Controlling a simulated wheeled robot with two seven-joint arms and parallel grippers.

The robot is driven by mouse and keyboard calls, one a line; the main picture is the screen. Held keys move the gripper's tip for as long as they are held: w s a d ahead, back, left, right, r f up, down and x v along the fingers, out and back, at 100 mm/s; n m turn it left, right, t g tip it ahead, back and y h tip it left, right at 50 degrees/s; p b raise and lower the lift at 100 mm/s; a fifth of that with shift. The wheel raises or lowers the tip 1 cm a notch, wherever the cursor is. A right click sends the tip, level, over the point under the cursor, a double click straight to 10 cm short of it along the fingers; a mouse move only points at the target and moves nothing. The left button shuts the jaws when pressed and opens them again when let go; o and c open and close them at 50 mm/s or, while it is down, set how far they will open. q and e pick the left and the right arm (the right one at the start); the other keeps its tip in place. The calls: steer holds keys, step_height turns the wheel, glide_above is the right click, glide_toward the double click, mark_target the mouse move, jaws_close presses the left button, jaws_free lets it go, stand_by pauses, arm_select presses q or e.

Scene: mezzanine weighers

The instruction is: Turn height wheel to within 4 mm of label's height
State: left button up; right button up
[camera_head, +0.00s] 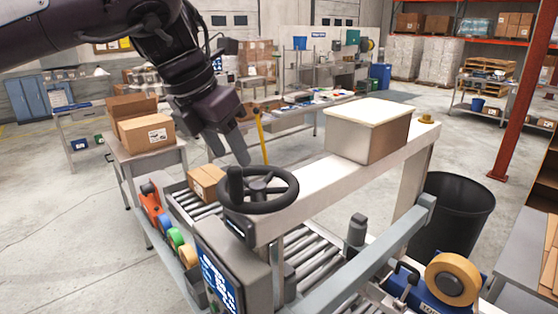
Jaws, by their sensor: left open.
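The black height wheel (257,189) lies flat at the near left end of the machine's pale crossbeam, with spokes and an upright knob (235,184) on its left side. My left gripper (227,158) hangs from the upper left with its fingers apart and pointing down. It appears just above the wheel's far left rim and knob, with nothing between the fingers; contact cannot be told. A small carton (206,183) sits on the rollers behind the wheel. A carton (147,134) on the side table bears a white label, too small to read. My right gripper is out of view.
A pale box-shaped housing (368,130) stands on the crossbeam to the right. Colored tape rolls (175,238) line the near left side. A tape dispenser (446,280) and dark bin (453,215) stand at right. A yellow upright (261,135) rises behind the wheel.

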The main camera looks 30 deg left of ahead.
mark_target(229, 170)
arm_select(q)
steer(key=shift+s+d, duration=0.2)
steer(key=shift+d, duration=0.1)
steer(key=shift+s+a+f, duration=0.1)
steer(key=shift+s+f, duration=0.05)
steer(key=shift+f, duration=0.05)
steer(key=f, duration=0.1)
steer(key=f+p, duration=0.1)
steer(key=f, duration=0.1)
steer(key=shift+w+a+f, duration=0.1)
steer(key=shift+w+a, duration=0.1)
steer(key=x, duration=0.2)
steer(key=p+x, duration=0.1)
steer(key=x, duration=0.1)
steer(key=shift+w+d, duration=0.1)
steer(key=shift+w, duration=0.2)
steer(key=shift+s, duration=0.15)
steer(key=shift+c, duration=0.2)
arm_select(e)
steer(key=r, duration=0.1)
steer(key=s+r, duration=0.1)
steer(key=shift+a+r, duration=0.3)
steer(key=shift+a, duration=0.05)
arm_select(q)
jaws_close()
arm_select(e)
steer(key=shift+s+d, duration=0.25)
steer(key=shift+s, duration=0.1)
